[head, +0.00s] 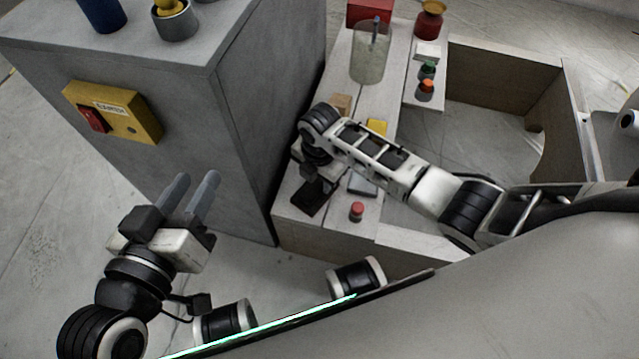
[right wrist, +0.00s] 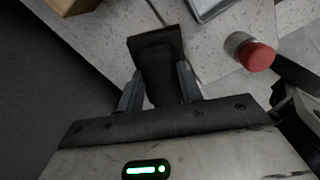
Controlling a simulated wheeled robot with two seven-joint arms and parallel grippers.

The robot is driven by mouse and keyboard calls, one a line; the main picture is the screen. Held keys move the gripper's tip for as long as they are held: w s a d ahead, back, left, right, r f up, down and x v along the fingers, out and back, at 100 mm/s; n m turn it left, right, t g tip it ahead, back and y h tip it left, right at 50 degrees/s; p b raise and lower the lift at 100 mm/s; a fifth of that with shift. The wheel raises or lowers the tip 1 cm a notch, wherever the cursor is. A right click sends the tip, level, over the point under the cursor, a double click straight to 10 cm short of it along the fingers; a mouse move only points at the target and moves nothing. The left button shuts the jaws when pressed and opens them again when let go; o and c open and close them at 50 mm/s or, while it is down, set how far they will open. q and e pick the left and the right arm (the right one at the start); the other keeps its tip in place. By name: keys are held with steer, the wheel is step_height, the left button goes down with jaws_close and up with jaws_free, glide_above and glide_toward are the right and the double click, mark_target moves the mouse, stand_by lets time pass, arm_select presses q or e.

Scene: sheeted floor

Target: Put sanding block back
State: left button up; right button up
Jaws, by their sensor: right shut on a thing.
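A dark, flat-ended block, which I take to be the sanding block, shows in the head view (head: 314,194) and in the right wrist view (right wrist: 157,62). My right gripper (right wrist: 158,88) is shut on it, with one finger on each side. In the head view the right gripper (head: 318,174) is over the near left part of the pale bench, partly hidden by its own wrist. Whether the block touches the bench top is unclear. My left gripper (head: 189,190) is open and empty, in front of the grey cabinet, away from the bench.
The pale bench (head: 297,217) holds a red-capped small jar (head: 357,212), a grey flat item (head: 363,185), a yellow block (head: 377,127), a tan block (head: 342,103) and a clear container (head: 369,62). The grey cabinet (head: 240,130) stands close at its left.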

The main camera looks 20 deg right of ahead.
mark_target(319, 181)
arm_select(q)
steer(key=shift+d+r, duration=0.1)
steer(key=shift+r, duration=0.05)
arm_select(e)
steer(key=shift+f, duration=0.2)
steer(key=shift+f, duration=0.1)
steer(key=o, duration=1)
steer(key=shift+o, duration=0.2)
steer(key=shift+r, duration=0.3)
arm_select(q)
steer(key=f+p, duration=0.1)
steer(key=p, duration=0.1)
steer(key=a+f+g+y+p, duration=0.1)
steer(key=p, duration=0.1)
steer(key=y+p, duration=0.1)
steer(key=shift+s+a+f+m+g+p, duration=0.1)
steer(key=shift+a+f+m+g+p, duration=0.25)
steer(key=shift+f+m+g+p, duration=0.05)
arm_select(e)
step_height(319, 181, up, 12)
steer(key=shift+f, duration=0.2)
steer(key=shift+d, duration=0.1)
